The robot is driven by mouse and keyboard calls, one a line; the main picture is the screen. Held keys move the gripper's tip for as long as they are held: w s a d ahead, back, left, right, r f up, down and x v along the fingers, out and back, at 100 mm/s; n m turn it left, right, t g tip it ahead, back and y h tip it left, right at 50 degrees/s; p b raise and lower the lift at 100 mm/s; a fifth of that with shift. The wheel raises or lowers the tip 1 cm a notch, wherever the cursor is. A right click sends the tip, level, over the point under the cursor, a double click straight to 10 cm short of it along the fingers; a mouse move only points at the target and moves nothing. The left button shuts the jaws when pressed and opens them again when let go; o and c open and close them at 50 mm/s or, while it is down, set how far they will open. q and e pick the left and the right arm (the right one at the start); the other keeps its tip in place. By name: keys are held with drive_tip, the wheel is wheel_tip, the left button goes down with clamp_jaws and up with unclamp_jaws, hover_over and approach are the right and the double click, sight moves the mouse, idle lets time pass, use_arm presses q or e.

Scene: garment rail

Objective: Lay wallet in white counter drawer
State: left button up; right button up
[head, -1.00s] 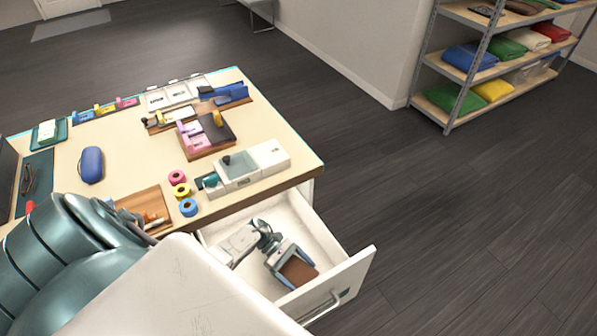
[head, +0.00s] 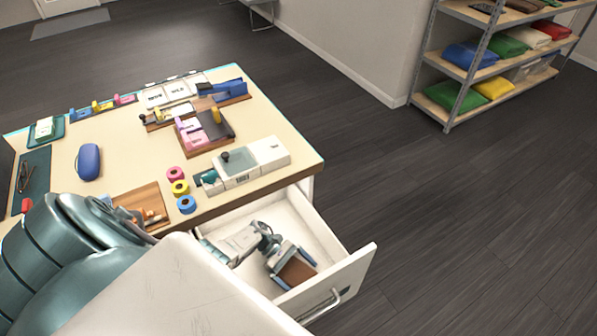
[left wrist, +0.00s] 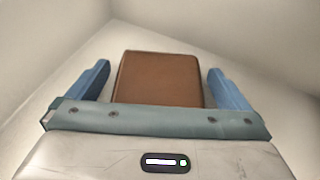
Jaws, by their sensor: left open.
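The brown wallet (head: 296,271) is inside the open white counter drawer (head: 356,262), near its front. In the left wrist view the wallet (left wrist: 160,78) lies between the two blue fingers, with a gap on each side. My left gripper (head: 290,264) is open and reaches down into the drawer around the wallet; it also shows in the left wrist view (left wrist: 158,82). The wallet's underside is hidden, but it appears to lie on the drawer floor. My right gripper is not in view.
The counter (head: 125,130) above the drawer holds a blue case (head: 88,161), tape rolls (head: 179,187), a grey-white device (head: 245,162) and stands. A shelf with folded cloths (head: 470,90) stands at the back right. The dark floor to the right is clear.

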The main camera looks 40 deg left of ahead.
use_arm(q)
drive_tip(key=shift+r, duration=0.25)
drive_tip(key=v, duration=0.2)
drive_tip(key=b+v, duration=0.1)
drive_tip(key=v, duration=0.1)
drive_tip(key=b+v, duration=0.1)
drive_tip(key=v, duration=0.1)
drive_tip(key=shift+a+f, duration=0.2)
drive_tip(key=shift+a, duration=0.1)
drive_tip(key=shift+a+r, duration=0.35)
drive_tip(key=shift+w+r, duration=0.1)
